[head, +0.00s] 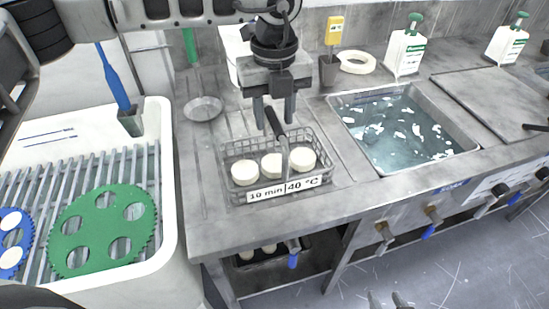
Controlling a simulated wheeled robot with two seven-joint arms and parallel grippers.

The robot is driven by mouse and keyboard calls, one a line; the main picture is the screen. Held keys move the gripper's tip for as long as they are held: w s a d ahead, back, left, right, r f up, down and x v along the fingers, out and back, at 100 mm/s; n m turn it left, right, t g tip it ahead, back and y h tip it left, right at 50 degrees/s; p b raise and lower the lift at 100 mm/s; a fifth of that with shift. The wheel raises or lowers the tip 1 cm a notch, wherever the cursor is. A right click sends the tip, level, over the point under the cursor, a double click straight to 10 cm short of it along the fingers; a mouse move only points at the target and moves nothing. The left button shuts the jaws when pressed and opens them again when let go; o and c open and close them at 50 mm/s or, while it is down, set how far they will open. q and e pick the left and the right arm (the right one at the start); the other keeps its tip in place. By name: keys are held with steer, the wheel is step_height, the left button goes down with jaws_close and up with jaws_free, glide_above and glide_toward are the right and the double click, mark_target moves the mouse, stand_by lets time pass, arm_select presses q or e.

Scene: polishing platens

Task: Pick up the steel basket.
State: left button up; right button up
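The steel basket (233,189) is a wire mesh basket on the grey steel worktop. It holds three pale round discs and has a label reading "10 min | 40 °C" on its front. Its raised handle has a dark grip (275,122). My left gripper (274,115) points down above the basket, its two fingers apart on either side of the dark grip. I cannot tell whether they touch it. My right gripper (388,301) shows only its fingertips at the bottom edge, apart and empty, well away from the basket.
A sink (375,160) of water with white flecks lies right of the basket. A white tub (165,190) with a rack and a green disc (103,230) stands left. Bottles (406,52), a tape roll (357,62) and a dark cup (328,71) stand behind.

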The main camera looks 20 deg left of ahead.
arm_select(q)
steer(key=shift+f, duration=1.2)
jaws_close()
steer(key=shift+w+r, duration=0.1)
steer(key=shift+r, duration=0.1)
